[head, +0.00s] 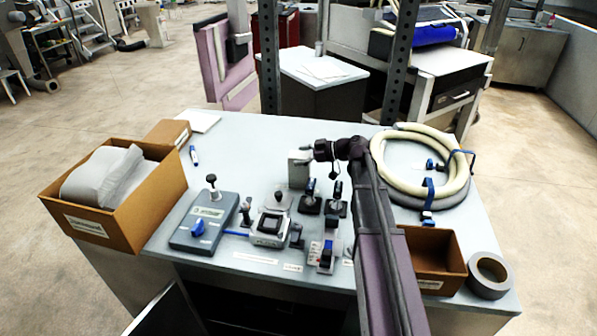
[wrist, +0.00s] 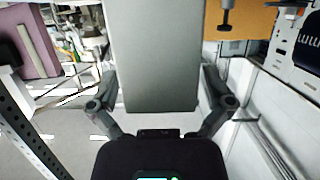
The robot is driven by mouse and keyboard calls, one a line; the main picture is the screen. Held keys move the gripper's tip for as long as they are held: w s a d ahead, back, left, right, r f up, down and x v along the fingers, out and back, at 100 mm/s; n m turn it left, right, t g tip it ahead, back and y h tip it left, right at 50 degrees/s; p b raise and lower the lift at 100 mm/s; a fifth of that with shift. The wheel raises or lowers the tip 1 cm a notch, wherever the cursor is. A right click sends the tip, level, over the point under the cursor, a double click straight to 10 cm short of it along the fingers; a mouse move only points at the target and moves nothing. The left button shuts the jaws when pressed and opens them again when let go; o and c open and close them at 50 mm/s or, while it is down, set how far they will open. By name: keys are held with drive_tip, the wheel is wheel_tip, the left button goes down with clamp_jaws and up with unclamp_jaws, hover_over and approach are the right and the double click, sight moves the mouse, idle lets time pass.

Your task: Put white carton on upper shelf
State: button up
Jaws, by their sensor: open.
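The white carton (head: 299,170), pale grey in this light, stands upright on the grey tabletop (head: 245,132) near the middle. My gripper (head: 308,156) is at the carton's upper part, reaching in from the right. In the wrist view the carton (wrist: 155,60) fills the space between the open fingers of my gripper (wrist: 160,88), one on each side. I cannot tell whether either finger touches it. Two perforated uprights (head: 398,70) rise behind the table; the upper shelf cannot be made out in the head view.
Levers and a control box (head: 204,222) stand in front of the carton. A cardboard box with white material (head: 150,205) is at left. A coiled hose (head: 455,190), an open brown box (head: 432,250) and a tape roll (head: 488,275) are at right. The tabletop behind the carton is mostly clear.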

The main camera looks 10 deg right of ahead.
drive_tip(key=c, duration=1.3)
drive_tip(key=shift+c, duration=0.3)
drive_tip(key=shift+r, duration=0.2)
wheel_tip(320, 180, up, 10)
drive_tip(key=p, duration=1)
drive_tip(key=shift+f, duration=0.2)
